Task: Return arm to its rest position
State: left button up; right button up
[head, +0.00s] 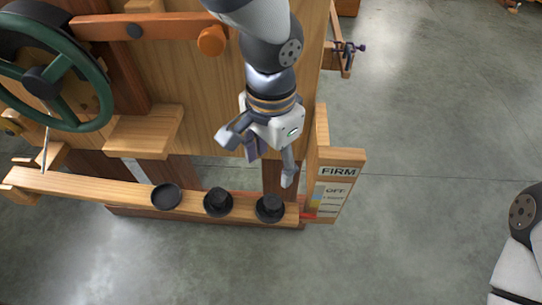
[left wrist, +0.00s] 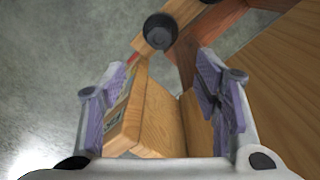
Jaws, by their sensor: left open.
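My left gripper (head: 262,160) is open in the head view, hanging in front of the wooden panel, just above the front wooden rail. No object shows between its fingers. In the left wrist view the open fingers (left wrist: 165,108) with purple pads stand wide apart, with a wooden bracket seen between and beyond them; I cannot tell any contact. My right arm (head: 520,245) shows only as a link at the right edge of the head view; its gripper is out of the picture.
A sign board reading FIRM (head: 338,171) stands right of the gripper. A green wheel (head: 95,105) is at left. Open floor (head: 430,130) lies right.

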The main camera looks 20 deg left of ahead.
pick_arm(q)
jog(key=s+a+f+n+g+h+p, duration=0.2)
jog(key=s+a+f+n+p, duration=0.15)
jog(key=s+f, duration=0.75)
jog(key=s+a+f+n+y+p, duration=0.1)
jog(key=s+a, duration=0.3)
jog(key=s, duration=0.6)
jog(key=s+a+n+y+p, duration=0.1)
jog(key=s+a+p, duration=0.1)
jog(key=s, duration=0.9)
jog(key=shift+s+a+f+n, duration=0.2)
jog(key=shift+a+f+n, duration=0.15)
jog(key=shift+a, duration=0.5)
pick_arm(e)
jog(key=w+r+t, duration=0.2)
jog(key=w+r, duration=0.5)
jog(key=shift+r+t, duration=0.3)
